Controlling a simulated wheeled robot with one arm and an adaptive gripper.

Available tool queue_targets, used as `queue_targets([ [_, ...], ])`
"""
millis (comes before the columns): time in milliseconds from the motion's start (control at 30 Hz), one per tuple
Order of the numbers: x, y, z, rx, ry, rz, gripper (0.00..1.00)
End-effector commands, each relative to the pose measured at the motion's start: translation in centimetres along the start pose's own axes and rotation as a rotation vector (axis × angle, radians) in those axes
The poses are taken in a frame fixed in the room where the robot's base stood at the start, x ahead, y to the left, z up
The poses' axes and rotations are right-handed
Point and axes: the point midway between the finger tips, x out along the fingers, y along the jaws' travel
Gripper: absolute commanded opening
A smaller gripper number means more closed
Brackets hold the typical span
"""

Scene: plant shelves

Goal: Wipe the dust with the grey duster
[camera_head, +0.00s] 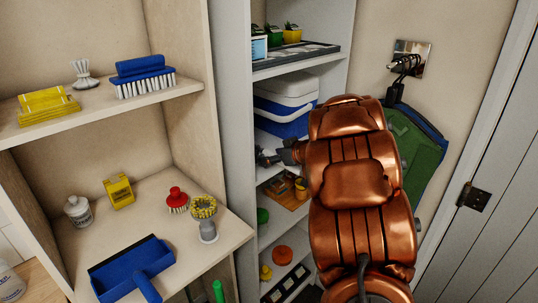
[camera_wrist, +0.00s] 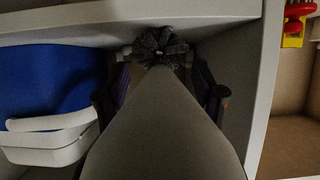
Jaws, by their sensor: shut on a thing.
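In the wrist view my gripper (camera_wrist: 160,88) is shut on the grey duster (camera_wrist: 160,130). The broad grey body of the duster fills the lower middle and narrows upward to a dark, frilled head (camera_wrist: 160,47). The head is at the pale shelf board (camera_wrist: 70,25); I cannot tell whether it touches. In the head view my gripper (camera_head: 268,157) shows as a dark shape at the shelf opening, left of my copper arm and below the cooler. The duster cannot be made out clearly there. I see no dust in either view.
A blue and white cooler (camera_head: 287,104) stands close by on the grey shelves; it also shows in the wrist view (camera_wrist: 45,85), upside down. A shelf side wall (camera_wrist: 255,90) is close on the right. Brushes and a blue dustpan (camera_head: 130,270) are on the left shelves.

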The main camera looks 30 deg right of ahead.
Motion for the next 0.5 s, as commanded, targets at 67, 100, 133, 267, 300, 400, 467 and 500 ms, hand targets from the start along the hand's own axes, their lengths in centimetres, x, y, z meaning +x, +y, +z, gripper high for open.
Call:
queue_targets([
  [67, -0.2, 0.0, 0.3, 0.001, -0.003, 0.0, 0.28],
  [100, -0.3, 0.0, 0.3, 0.001, -0.003, 0.0, 0.28],
  [133, -0.3, 0.0, 0.4, 0.0, -0.003, 0.0, 0.28],
  [267, -0.7, 0.0, 0.6, 0.001, -0.003, -0.001, 0.28],
  [300, -0.9, 0.0, 0.6, 0.001, -0.003, -0.001, 0.28],
  [400, -1.6, 0.0, 0.9, 0.0, -0.002, -0.001, 0.28],
  [467, -2.0, 0.0, 1.1, 0.0, -0.001, 0.0, 0.28],
  [500, -2.2, 0.0, 1.2, 0.0, -0.001, 0.0, 0.28],
])
